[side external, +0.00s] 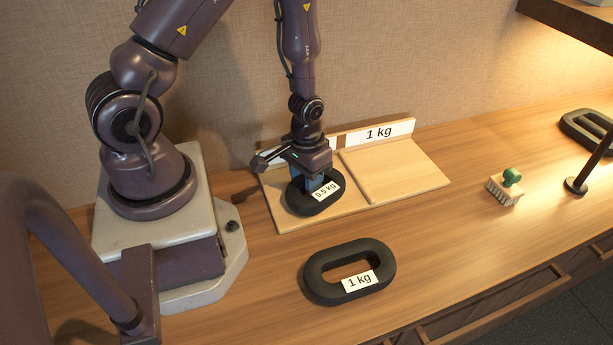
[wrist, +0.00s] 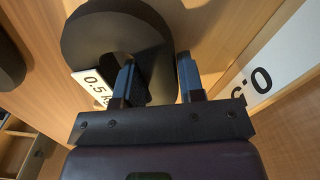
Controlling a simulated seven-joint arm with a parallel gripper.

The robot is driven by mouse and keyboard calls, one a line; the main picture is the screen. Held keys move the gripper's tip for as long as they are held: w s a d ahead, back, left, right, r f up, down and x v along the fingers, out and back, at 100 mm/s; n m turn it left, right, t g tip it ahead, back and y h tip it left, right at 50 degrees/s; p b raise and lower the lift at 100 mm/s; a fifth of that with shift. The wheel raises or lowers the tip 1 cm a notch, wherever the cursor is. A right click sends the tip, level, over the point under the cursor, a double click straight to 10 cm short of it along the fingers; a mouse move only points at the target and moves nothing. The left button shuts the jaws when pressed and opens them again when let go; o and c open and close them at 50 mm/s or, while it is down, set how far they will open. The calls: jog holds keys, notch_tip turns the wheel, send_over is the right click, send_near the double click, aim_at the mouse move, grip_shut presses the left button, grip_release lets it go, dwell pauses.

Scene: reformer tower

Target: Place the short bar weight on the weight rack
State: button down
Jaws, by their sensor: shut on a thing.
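The short bar weight (side external: 303,205) is a small dark ring with a "0.5 kg" label. It is over the left compartment of the wooden weight rack (side external: 400,167); I cannot tell whether it touches the board. The rack's right compartment, marked "1 kg", is empty. My gripper hides most of the left compartment's label.
A longer dark weight (side external: 318,284) marked "1 kg" lies on the table in front of the rack. A green-handled brush (side external: 507,188) and a dark stand foot (side external: 576,187) are to the right. Another dark weight (side external: 580,130) lies at the far right. The table between rack and brush is clear.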

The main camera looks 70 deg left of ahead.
jog(key=shift+f, duration=0.15)
jog(key=c, duration=0.7)
grip_release()
jog(key=shift+c, duration=0.2)
jog(key=d+r+m+t, duration=0.1)
jog(key=d+r, duration=0.1)
jog(key=r, duration=1)
jog(key=d+r+m+t, duration=0.1)
jog(key=d+r+t, duration=0.1)
jog(key=r, duration=1)
jog(key=s+d+r+m+t, duration=0.2)
jog(key=s+d+r, duration=0.1)
jog(key=s+r, duration=0.4)
notch_tip(320, 180, up, 2)
jog(key=shift+r+m+t, duration=0.1)
jog(key=shift+m+t, duration=0.2)
jog(key=shift+d, duration=0.1)
